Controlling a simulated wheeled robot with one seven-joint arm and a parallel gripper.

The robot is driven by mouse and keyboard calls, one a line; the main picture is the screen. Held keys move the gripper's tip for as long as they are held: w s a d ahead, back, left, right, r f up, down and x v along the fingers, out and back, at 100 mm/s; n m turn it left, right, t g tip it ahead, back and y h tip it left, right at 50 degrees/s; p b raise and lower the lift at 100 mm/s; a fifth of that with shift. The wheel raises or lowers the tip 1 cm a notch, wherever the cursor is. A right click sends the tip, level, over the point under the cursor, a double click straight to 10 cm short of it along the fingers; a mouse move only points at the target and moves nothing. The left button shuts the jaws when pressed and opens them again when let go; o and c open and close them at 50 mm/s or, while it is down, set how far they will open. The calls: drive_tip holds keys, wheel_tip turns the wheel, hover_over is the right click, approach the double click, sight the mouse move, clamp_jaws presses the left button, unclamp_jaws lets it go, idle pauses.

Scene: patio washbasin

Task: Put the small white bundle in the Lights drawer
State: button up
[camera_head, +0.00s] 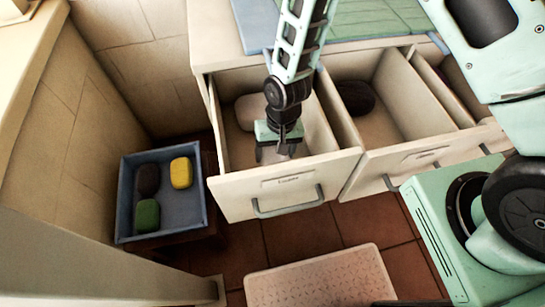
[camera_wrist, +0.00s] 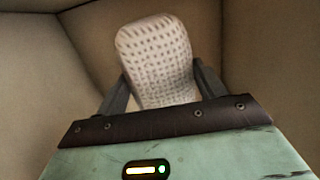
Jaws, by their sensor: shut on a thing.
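My gripper (camera_head: 276,153) is inside the open left drawer (camera_head: 232,190), pointing down. In the wrist view its two fingers (camera_wrist: 160,92) are shut on a small white bundle (camera_wrist: 155,50) with a dimpled surface, and drawer walls surround it. In the head view the held bundle is mostly hidden by my gripper. A pale rounded bundle (camera_head: 247,112) lies farther back in the same drawer. The labels on the drawer fronts are too small to read surely, so I cannot tell which is the Lights drawer.
A middle drawer (camera_head: 398,95) stands open with a dark bundle (camera_head: 356,97) inside; another drawer (camera_head: 440,88) is open at right. A blue tray (camera_head: 183,210) at left holds yellow, green and dark brown bundles. A pale mat (camera_head: 320,280) lies on the tiled floor.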

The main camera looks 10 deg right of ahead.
sight(275, 161)
drive_tip(key=shift+f, duration=2.5)
drive_tip(key=shift+f, duration=0.1)
drive_tip(key=o, duration=1)
